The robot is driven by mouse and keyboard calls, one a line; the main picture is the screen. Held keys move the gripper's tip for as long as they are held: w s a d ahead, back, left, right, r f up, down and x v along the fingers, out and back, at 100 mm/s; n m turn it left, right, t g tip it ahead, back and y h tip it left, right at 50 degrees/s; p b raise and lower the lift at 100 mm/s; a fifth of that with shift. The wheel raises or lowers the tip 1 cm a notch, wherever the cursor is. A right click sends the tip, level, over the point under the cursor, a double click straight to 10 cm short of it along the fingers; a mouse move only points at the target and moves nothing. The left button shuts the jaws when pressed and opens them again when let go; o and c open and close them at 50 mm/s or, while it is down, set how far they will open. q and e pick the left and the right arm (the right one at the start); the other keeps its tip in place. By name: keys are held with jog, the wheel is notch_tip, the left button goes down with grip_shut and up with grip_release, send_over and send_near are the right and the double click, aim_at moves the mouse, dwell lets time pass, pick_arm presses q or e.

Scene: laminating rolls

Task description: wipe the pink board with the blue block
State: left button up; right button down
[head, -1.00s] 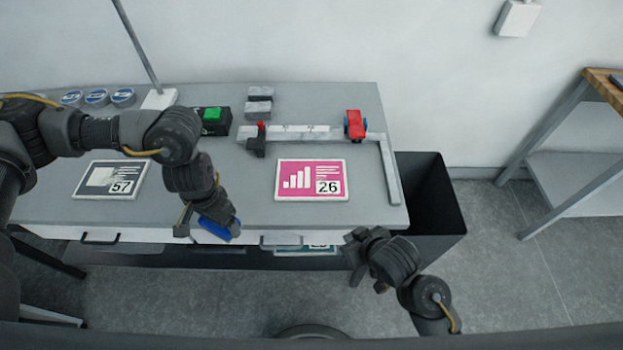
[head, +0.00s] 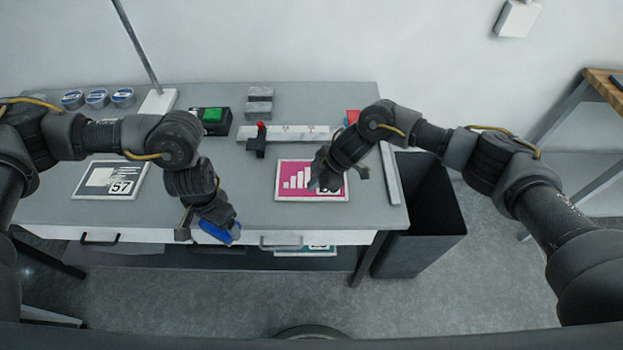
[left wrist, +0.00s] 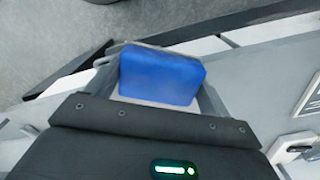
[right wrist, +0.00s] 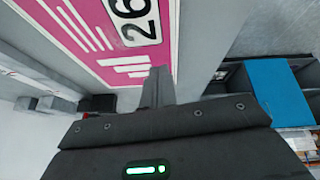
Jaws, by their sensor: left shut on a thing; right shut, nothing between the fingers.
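The pink board (head: 293,178), with white bars and the number 26, lies flat on the grey table right of centre. It also shows close up in the right wrist view (right wrist: 92,38). My right gripper (head: 322,183) is shut and empty, over the board and hiding part of its right side; contact with it cannot be told. My left gripper (head: 207,236) is shut on the blue block (head: 236,231) at the table's front edge, left of the board. The block fills the space between the fingers in the left wrist view (left wrist: 160,76).
A grey board numbered 57 (head: 110,180) lies at the left. Behind the pink board are a ruler-like rail (head: 290,132), a black block with a red top (head: 257,145) and a green button box (head: 211,116). A black bin (head: 430,230) stands right of the table.

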jog(key=w+d+r, duration=0.1)
jog(key=d, duration=0.2)
jog(key=w+d+r+m+h, duration=0.1)
jog(key=w+d, duration=0.1)
jog(key=d, duration=0.1)
jog(key=w+d+r+h, duration=0.1)
jog(key=w+d+r, duration=0.1)
jog(key=d, duration=0.1)
jog(key=shift+w+r, duration=0.1)
pick_arm(q)
notch_tip(320, 180, down, 4)
jog(key=b, duration=0.4)
jog(key=shift+f, duration=0.15)
pick_arm(e)
notch_tip(320, 180, down, 5)
jog(key=shift+a+f, duration=0.1)
pick_arm(q)
jog(key=shift+f+b, duration=0.25)
jog(key=shift+b, duration=0.2)
pick_arm(e)
jog(key=shift+f, duration=0.45)
dwell(0.7)
pick_arm(q)
jog(key=shift+r, duration=0.1)
pick_arm(e)
jog(key=shift+r, duration=0.15)
